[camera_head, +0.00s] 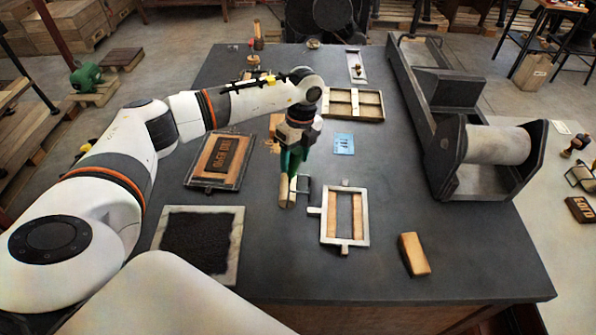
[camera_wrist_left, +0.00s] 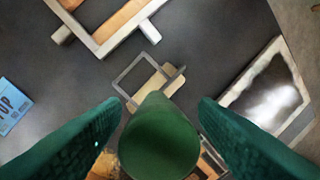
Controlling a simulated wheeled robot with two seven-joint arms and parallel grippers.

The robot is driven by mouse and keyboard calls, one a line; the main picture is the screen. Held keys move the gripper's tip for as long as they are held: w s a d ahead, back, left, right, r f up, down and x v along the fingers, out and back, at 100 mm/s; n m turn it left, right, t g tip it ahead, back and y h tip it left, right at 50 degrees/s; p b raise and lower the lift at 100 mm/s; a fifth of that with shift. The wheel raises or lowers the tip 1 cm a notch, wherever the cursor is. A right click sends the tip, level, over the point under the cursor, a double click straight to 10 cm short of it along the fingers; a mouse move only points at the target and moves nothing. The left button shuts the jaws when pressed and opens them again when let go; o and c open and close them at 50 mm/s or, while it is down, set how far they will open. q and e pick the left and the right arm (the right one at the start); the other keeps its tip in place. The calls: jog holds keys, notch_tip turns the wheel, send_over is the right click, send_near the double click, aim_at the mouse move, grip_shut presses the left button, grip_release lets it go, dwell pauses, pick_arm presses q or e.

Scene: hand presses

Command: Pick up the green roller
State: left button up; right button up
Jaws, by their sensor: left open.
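The green roller (camera_wrist_left: 158,138) shows in the left wrist view as a rounded green cylinder pointing towards the camera. A thin metal frame and pale wooden parts (camera_wrist_left: 148,82) show just beyond it. My left gripper (camera_wrist_left: 158,118) is open, with one green finger on each side of the roller and a gap on both sides. In the head view my left gripper (camera_head: 290,165) points down over the middle of the table, and its green fingers and the green roller are hard to tell apart there. Pale wooden parts (camera_head: 287,192) show below it. My right gripper is not in view.
A metal frame with wooden bars (camera_head: 329,216) lies to the right of the gripper. A black ink slab (camera_head: 231,246) and a type frame (camera_head: 235,177) lie left. A blue card (camera_head: 344,144), a wooden block (camera_head: 414,254) and a large press (camera_head: 446,150) stand further right.

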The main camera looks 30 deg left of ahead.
pick_arm(q)
jog(key=shift+w, duration=0.1)
jog(key=c, duration=1)
jog(key=shift+r, duration=0.1)
